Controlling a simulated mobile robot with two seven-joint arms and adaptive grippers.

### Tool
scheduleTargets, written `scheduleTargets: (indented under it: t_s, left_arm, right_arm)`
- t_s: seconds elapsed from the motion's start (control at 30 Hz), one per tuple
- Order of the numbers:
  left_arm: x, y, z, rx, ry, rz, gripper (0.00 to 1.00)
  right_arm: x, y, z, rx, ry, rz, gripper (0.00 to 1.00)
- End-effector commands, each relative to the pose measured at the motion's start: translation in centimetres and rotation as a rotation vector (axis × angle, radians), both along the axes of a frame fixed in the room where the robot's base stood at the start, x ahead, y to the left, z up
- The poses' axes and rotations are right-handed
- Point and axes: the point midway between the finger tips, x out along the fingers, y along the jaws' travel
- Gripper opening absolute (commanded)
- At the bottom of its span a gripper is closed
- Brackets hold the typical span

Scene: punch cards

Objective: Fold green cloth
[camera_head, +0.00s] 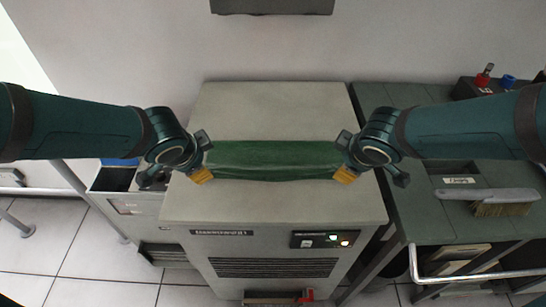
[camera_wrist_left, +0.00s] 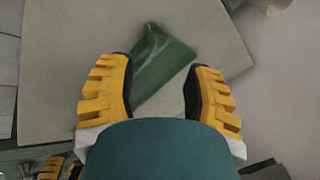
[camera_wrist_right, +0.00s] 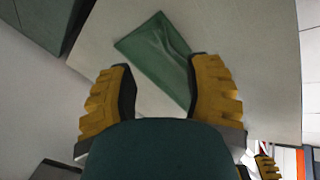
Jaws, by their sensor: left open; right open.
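The green cloth (camera_head: 272,160) lies as a wide, short strip across the pale top of the grey cabinet (camera_head: 270,112). Its front edge looks slightly raised and creased. My left gripper (camera_head: 206,165) is at its left end and my right gripper (camera_head: 346,166) is at its right end. In the left wrist view the cloth (camera_wrist_left: 162,62) shows between and beyond the open fingers. In the right wrist view the cloth (camera_wrist_right: 158,52) also lies beyond the open fingers, near the right one. The head view does not show clearly whether the fingertips touch the cloth.
A green-grey bench (camera_head: 432,215) stands at the right, with a brush (camera_head: 490,200) on it and a box with red and blue knobs (camera_head: 480,86) at its back. The cabinet's front has a lit switch panel (camera_head: 321,240). The cabinet top is clear behind and before the cloth.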

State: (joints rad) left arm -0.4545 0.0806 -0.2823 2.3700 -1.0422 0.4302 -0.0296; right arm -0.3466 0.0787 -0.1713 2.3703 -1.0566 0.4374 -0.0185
Motion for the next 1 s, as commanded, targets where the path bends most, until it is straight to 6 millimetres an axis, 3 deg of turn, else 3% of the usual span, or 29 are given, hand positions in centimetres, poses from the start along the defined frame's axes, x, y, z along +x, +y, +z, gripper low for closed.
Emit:
scheduleTargets:
  t_s: [0.2,0.5,0.53,0.7,1.0]
  left_arm:
    - [-1.6,0.0,2.1,-0.001,-0.003,0.000,0.50]
    - [-1.9,0.0,2.4,0.000,0.000,-0.001,0.50]
    - [-1.9,0.0,2.4,0.000,0.000,-0.001,0.46]
    - [-1.3,-0.4,2.3,-0.001,-0.002,-0.018,0.00]
    - [3.1,-3.8,1.6,-0.010,-0.021,-0.150,0.00]
  right_arm:
    - [-1.6,0.0,2.2,0.001,-0.003,-0.001,0.50]
    - [-1.9,0.0,2.4,0.000,0.000,0.000,0.50]
    - [-1.9,0.0,2.4,0.000,0.000,0.000,0.46]
    - [-1.3,0.4,2.3,0.002,-0.001,0.017,0.00]
    - [3.1,3.1,1.5,0.011,-0.019,0.148,0.00]
